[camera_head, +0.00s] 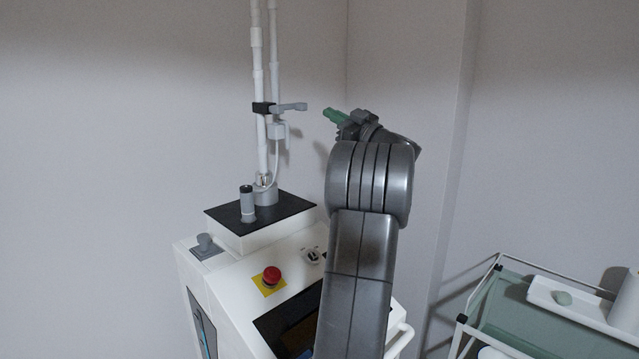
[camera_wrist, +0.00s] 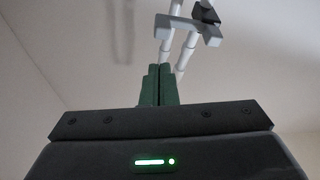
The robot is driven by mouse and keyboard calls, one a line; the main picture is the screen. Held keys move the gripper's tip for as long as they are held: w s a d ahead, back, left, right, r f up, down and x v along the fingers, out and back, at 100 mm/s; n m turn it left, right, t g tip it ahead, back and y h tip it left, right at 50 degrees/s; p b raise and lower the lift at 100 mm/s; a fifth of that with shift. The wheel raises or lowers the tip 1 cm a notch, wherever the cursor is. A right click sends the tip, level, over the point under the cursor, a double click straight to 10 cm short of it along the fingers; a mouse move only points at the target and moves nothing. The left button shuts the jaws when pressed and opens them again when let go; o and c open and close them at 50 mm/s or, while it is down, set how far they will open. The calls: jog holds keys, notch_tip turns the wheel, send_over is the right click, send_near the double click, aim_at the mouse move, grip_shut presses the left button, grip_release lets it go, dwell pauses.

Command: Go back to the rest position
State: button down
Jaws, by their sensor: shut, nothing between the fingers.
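My gripper (camera_head: 334,116) is raised at the end of my dark grey arm, right of the white pole in the head view. Its green fingers are together and empty. In the wrist view the green fingers (camera_wrist: 159,86) show side by side, pointing up towards the pole and its grey clamp. The clamp (camera_head: 290,107) is on the pole, a little left of the fingertips in the head view; a gap shows between them. In the wrist view the clamp (camera_wrist: 193,28) is above and right of the fingertips.
A white machine (camera_head: 225,262) with a red button (camera_head: 271,275) and a grey knob (camera_head: 205,242) stands below left. The white pole (camera_head: 259,90) rises from its black top. A cart (camera_head: 530,265) with a white tray (camera_head: 560,303) is at the lower right. Bare walls lie behind.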

jog(key=p+x, duration=0.2)
jog(key=x, duration=0.7)
